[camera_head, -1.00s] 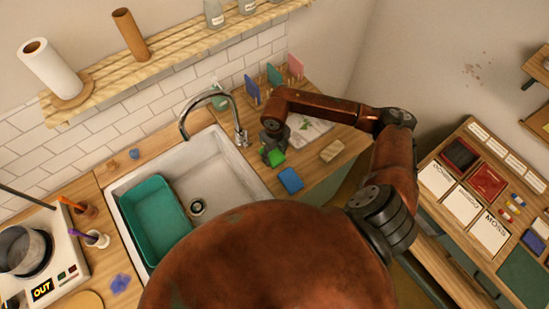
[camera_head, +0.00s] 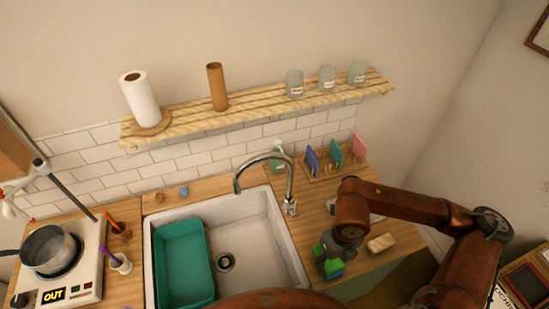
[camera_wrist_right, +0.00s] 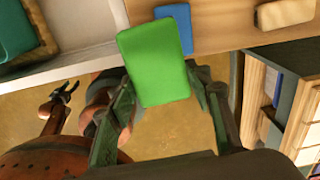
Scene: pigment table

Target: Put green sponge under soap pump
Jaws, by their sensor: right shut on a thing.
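The green sponge (camera_head: 333,266) is in my right gripper (camera_head: 327,257) at the counter's front part, right of the sink. In the right wrist view the sponge (camera_wrist_right: 157,62) stands out between the two fingers, which are shut on it. The soap pump (camera_head: 277,157) is a pale green bottle behind the sink, against the tiles, partly hidden by the faucet. The right gripper is well in front of and to the right of it. My left gripper (camera_wrist_right: 66,92) shows small in the right wrist view, empty, with its fingers apart.
A blue sponge (camera_wrist_right: 174,28) lies on the counter beside the held sponge in view. A tan block (camera_head: 381,243) lies to the right. The faucet (camera_head: 290,190) rises between sink and gripper. A rack with coloured boards (camera_head: 337,153) stands behind. A teal tub (camera_head: 183,262) sits in the sink.

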